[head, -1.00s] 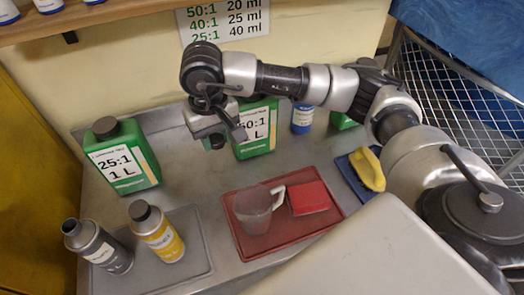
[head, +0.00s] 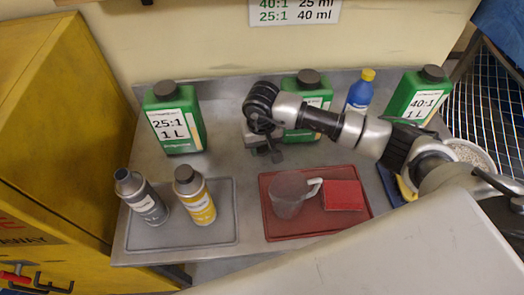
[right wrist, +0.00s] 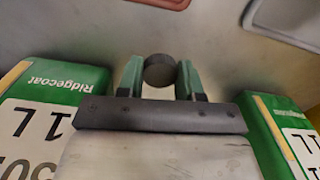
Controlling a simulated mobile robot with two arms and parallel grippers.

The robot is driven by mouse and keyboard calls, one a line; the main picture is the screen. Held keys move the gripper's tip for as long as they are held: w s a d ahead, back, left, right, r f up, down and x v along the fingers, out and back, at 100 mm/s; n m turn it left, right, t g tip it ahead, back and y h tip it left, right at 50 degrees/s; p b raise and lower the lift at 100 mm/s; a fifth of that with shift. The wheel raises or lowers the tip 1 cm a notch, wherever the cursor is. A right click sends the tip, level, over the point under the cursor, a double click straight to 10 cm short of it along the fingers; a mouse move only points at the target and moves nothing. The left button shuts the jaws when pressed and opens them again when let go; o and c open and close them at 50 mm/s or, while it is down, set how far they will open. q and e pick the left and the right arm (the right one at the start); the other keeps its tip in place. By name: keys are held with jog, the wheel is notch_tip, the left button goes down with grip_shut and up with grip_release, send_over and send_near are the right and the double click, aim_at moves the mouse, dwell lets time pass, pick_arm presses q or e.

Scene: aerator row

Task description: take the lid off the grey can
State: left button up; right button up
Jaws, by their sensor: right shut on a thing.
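The grey can (head: 147,204) stands upright at the left of the grey tray; its top shows an open neck with no lid on it. My right gripper (head: 275,152) is to the right of the can and farther back, above the bench, between two green canisters. In the right wrist view its green fingers are shut on a dark round lid (right wrist: 160,70). The lid is hard to make out in the head view. My left gripper is in neither view.
A yellow can (head: 199,205) with a dark cap stands beside the grey can on the grey tray (head: 225,235). Green canisters (head: 175,125) line the back. Bare bench lies between the trays.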

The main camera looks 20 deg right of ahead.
aim_at(262, 148)
notch_tip(262, 148, down, 3)
jog(key=shift+f, duration=0.15)
jog(key=shift+f, duration=0.2)
jog(key=o, duration=1)
